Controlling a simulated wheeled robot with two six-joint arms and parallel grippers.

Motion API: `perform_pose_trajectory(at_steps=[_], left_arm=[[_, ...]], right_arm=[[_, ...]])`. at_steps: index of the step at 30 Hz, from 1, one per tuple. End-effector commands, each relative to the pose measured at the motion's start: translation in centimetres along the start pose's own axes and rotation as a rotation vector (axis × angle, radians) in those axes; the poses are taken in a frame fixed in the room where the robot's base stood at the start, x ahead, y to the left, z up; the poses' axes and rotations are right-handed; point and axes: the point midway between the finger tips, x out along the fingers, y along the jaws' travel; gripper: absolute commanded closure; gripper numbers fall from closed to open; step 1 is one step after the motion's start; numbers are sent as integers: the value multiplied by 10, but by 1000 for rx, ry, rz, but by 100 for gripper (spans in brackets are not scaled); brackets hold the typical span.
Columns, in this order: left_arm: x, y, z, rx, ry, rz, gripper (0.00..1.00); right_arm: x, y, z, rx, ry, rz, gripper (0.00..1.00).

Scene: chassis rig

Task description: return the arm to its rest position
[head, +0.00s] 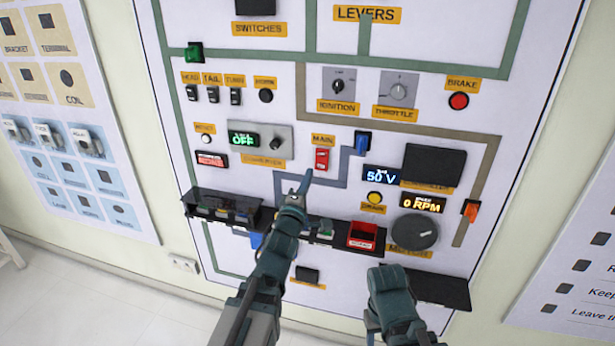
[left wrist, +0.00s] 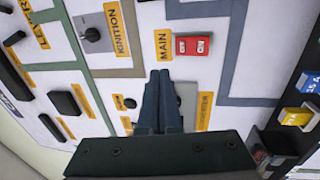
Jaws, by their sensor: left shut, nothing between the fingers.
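My left gripper (head: 305,178) is raised in front of the wall panel (head: 450,160), just below the red MAIN switch (head: 322,159). In the left wrist view its two dark fingers (left wrist: 160,75) lie together with nothing between them. Their tips are in front of the panel, close to the red MAIN switch (left wrist: 193,45) in the picture; I see no contact. Part of my right arm (head: 392,295) shows at the bottom, right of centre. Its fingers do not show.
A dark open tray (head: 225,199) and a shelf with a red bin (head: 362,236) stick out from the panel around my left forearm. Another dark tray (head: 440,290) sticks out at lower right. White floor (head: 90,310) is clear at lower left.

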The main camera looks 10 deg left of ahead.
Motion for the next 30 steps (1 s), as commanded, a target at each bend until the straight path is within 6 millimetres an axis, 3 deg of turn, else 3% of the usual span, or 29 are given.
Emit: perform_pose_trajectory(at_steps=[9, 11, 16, 20, 24, 30], left_arm=[[0, -10, 3, 40, 7, -43, 100], [-2, -23, 8, 101, 13, -107, 100], [-24, -92, 31, 413, -34, -438, 100], [-64, -145, 55, 690, -195, -721, 100], [-125, -188, 83, 968, -490, -984, 100], [-220, -214, 114, 1255, -1035, -1210, 100]], right_arm=[[0, 0, 0, 0, 0, 0, 50], [0, 0, 0, 0, 0, 0, 50], [0, 0, 0, 0, 0, 0, 50], [0, 0, 0, 0, 0, 0, 50], [0, 0, 0, 0, 0, 0, 50], [0, 0, 0, 0, 0, 0, 50]])
